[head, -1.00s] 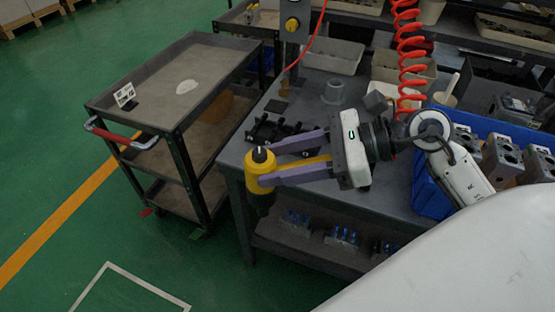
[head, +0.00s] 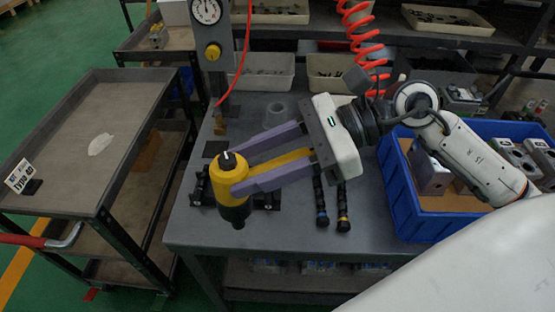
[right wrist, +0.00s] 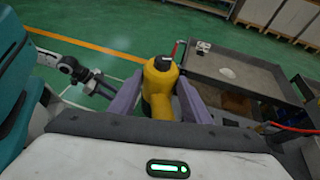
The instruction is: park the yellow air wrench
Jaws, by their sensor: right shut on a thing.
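The yellow air wrench (head: 229,180) with a black lower end is in the purple fingers of my right gripper (head: 238,178), which is shut on it. It is held roughly upright above the front left part of the grey workbench (head: 290,255). A black cradle (head: 266,198) lies on the bench behind the wrench, which partly hides it. In the right wrist view the wrench (right wrist: 160,85) sits between both fingers. My left gripper (right wrist: 97,84) seems to show small at the left there; its jaws are unclear.
Two dark rod tools (head: 320,202) with blue and yellow bands lie right of the cradle. A blue crate (head: 405,205) with metal blocks stands at the right. A gauge post (head: 212,60) rises behind. A grey cart (head: 85,120) stands left, beyond a gap.

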